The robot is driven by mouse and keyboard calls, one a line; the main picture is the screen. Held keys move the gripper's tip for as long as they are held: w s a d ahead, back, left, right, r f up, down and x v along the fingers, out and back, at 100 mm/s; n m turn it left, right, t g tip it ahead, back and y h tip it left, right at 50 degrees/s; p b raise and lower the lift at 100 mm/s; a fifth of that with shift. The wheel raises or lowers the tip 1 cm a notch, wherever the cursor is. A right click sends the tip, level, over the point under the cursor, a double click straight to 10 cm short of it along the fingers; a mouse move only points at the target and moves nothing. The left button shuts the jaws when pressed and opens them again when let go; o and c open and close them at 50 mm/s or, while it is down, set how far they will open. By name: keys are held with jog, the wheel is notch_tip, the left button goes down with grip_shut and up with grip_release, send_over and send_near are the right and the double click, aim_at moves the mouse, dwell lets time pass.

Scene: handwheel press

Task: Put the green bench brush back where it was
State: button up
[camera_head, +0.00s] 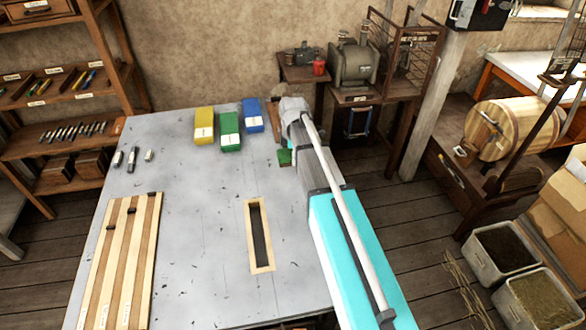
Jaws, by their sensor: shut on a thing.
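My gripper (282,138) is at the table's far right edge, mostly hidden behind my own wrist and forearm. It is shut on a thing. A small green piece (285,157) shows just left of my arm, below the wrist, and looks like part of the green bench brush. The rest of the brush is hidden, so its bristles and tilt cannot be told. The grey table (190,215) carries a yellow block (204,125), a green block (230,133) and a blue block (252,114), each with a pale label, just left of my gripper.
A wooden-framed slot (258,235) lies at the table's middle right. Long wooden strips (123,262) lie at the front left. Small metal pieces (132,158) lie at the back left. The table's centre is clear. Shelves (60,120) stand left; a small machine (353,62) stands behind.

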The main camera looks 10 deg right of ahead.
aim_at(291, 169)
jog(key=shift+w+f+b, duration=0.75)
jog(key=shift+f+b, duration=0.05)
jog(key=shift+f, duration=0.15)
jog(key=shift+w+f+b, duration=0.75)
jog(key=shift+f, duration=0.2)
jog(key=shift+w+f+b, duration=0.4)
jog(key=shift+f+b, duration=1.6)
jog(key=shift+f, duration=0.15)
jog(key=o, duration=1)
jog(key=shift+o, duration=0.2)
jog(key=shift+r, duration=0.2)
notch_tip(291, 169, up, 12)
jog(key=p, duration=1.2)
